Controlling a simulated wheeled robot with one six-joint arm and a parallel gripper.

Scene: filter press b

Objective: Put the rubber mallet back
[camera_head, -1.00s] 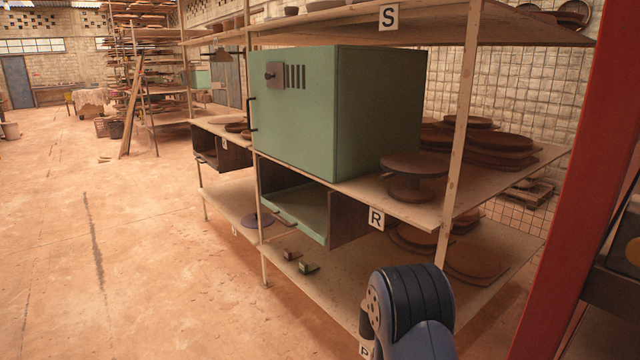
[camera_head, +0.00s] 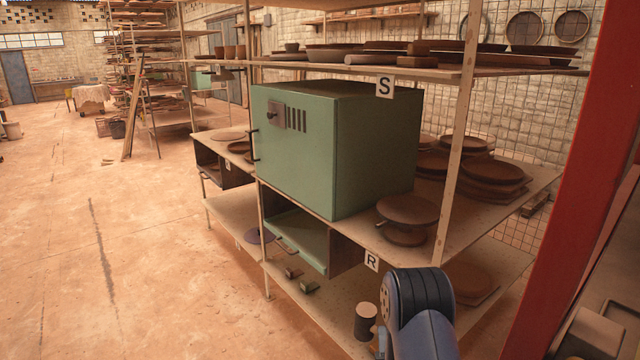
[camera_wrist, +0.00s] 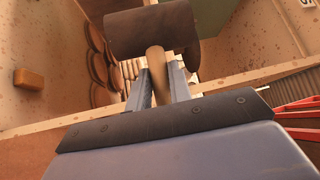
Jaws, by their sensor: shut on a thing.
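The rubber mallet shows in the wrist view, with a dark cylindrical head (camera_wrist: 152,28) and a pale wooden handle (camera_wrist: 158,78). My gripper (camera_wrist: 157,88) is shut on the handle, and the head lies beyond the fingertips. In the head view a dark cylinder (camera_head: 366,322) beside my arm looks like the mallet's head; my arm hides the handle and most of the gripper there. The mallet is in front of the right part of the shelf rack, near the lower board (camera_head: 325,322). I cannot tell whether it touches the rack.
Small blocks (camera_head: 309,287) lie on the lower board. Round brown plates (camera_head: 480,170) are stacked at right. A red post (camera_head: 575,180) stands at far right. Floor at left is clear.

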